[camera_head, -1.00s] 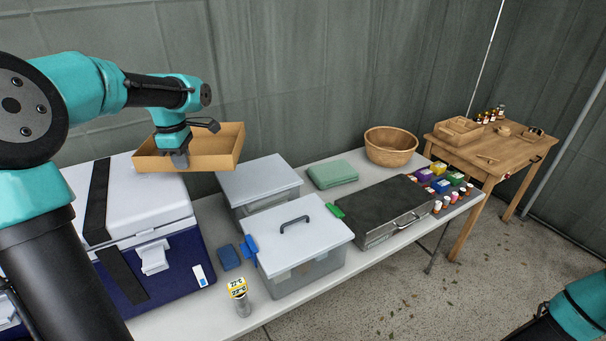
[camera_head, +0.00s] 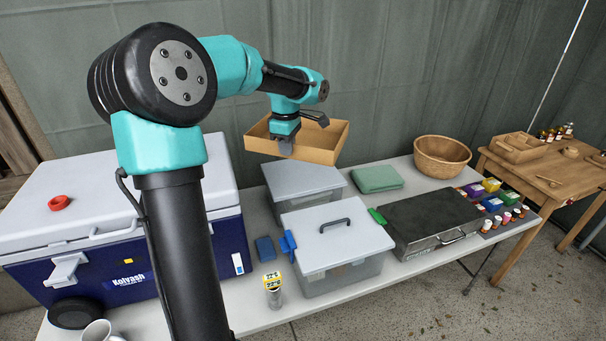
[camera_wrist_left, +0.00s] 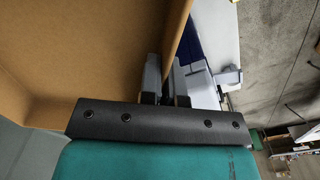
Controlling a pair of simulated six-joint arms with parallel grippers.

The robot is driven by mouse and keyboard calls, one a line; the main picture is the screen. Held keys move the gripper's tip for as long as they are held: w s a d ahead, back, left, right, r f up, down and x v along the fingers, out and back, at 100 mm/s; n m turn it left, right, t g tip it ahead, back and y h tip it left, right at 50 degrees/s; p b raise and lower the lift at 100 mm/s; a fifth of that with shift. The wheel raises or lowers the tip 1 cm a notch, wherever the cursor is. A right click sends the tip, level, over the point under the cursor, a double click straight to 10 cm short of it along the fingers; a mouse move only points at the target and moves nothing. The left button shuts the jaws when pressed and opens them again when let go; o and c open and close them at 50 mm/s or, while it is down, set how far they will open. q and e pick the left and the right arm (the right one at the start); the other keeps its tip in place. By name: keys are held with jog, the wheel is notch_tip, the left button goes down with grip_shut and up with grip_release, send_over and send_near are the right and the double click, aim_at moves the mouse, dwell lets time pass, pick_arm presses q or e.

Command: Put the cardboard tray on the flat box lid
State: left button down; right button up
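The brown cardboard tray (camera_head: 325,147) is in the air in the head view, roughly level. My left gripper (camera_head: 286,149) is shut on its near wall. In the left wrist view the gripper's fingers (camera_wrist_left: 166,78) pinch the wall of the tray (camera_wrist_left: 75,45). The flat grey box lid (camera_head: 303,178) is on the rear plastic box, below the tray in the picture. A gap shows between tray and lid; the exact height is hard to tell. My right gripper is out of view.
A front box with a handled lid (camera_head: 338,236) stands before the flat-lidded box. A blue-and-white cooler (camera_head: 120,265) is at left. A green cloth (camera_head: 377,178), dark case (camera_head: 430,222) and wooden bowl (camera_head: 442,155) are to the right. A small labelled shaker (camera_head: 274,293) stands in front.

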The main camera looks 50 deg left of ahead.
pick_arm(q)
jog(key=w+f+n, duration=0.1)
jog(key=f, duration=0.6)
jog(key=f+n, duration=0.1)
jog(key=f, duration=0.6)
jog(key=w+f+n, duration=0.1)
jog(key=f, duration=0.7)
jog(key=shift+w+d, duration=0.3)
jog(key=shift+d, duration=0.1)
send_over(296, 192)
jog(key=shift+s+f, duration=0.15)
jog(key=shift+f, duration=0.55)
jog(key=shift+f, duration=1.75)
jog(key=shift+f, duration=0.15)
